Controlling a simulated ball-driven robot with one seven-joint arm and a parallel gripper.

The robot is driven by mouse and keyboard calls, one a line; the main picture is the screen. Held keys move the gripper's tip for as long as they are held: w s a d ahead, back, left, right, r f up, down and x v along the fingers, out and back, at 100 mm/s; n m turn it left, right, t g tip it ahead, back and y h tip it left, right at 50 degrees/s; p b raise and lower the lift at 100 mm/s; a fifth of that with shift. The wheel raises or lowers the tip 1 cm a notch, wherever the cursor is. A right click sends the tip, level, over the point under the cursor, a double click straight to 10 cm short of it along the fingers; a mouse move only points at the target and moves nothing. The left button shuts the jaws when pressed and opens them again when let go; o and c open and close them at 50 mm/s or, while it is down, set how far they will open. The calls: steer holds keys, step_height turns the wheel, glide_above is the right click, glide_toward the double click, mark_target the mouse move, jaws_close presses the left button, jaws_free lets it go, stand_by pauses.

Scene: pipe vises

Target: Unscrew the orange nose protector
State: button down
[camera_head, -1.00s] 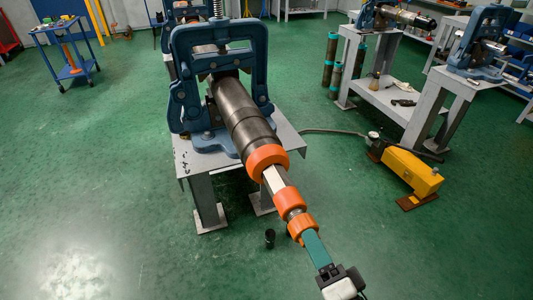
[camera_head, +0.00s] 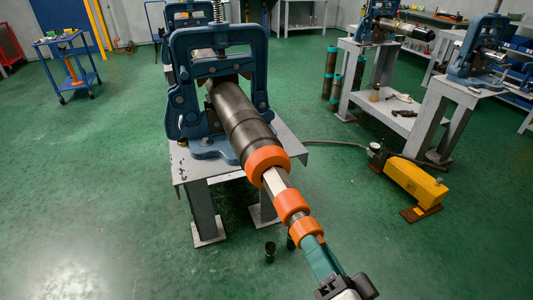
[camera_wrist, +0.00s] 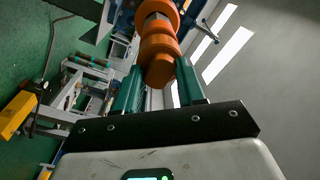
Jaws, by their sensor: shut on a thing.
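The orange nose protector (camera_head: 306,229) is the ringed cap at the near end of a long tool held out toward me. A bit of bare thread shows between it and an orange collar (camera_head: 291,206) behind it. My gripper (camera_head: 318,250) has its green fingers shut on the protector's near end. In the wrist view the protector (camera_wrist: 159,58) sits between the two fingertips (camera_wrist: 158,82), in line with the tool. A larger orange ring (camera_head: 267,162) and a dark pipe (camera_head: 245,120) lie farther back, clamped in a blue vise (camera_head: 178,90).
The vise stands on a grey metal table (camera_head: 285,138). A yellow pump (camera_head: 415,181) with a hose lies on the floor at right. More vises on grey stands (camera_head: 430,125) are at far right. A blue cart (camera_head: 68,65) is at back left. The green floor at left is clear.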

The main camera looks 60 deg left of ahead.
steer(key=n+b, duration=0.4)
steer(key=b, duration=0.1)
steer(key=n+b, duration=0.4)
steer(key=b, duration=0.1)
steer(key=n+b, duration=0.5)
steer(key=shift+s+a+f+g, duration=0.15)
steer(key=shift+s+f+g, duration=0.05)
steer(key=shift+s+g, duration=0.1)
steer(key=c, duration=0.8)
jaws_free()
steer(key=shift+r, duration=0.1)
steer(key=shift+o, duration=0.2)
steer(key=shift+w, duration=0.1)
steer(key=shift+d+r, duration=0.1)
steer(key=shift+d, duration=1.15)
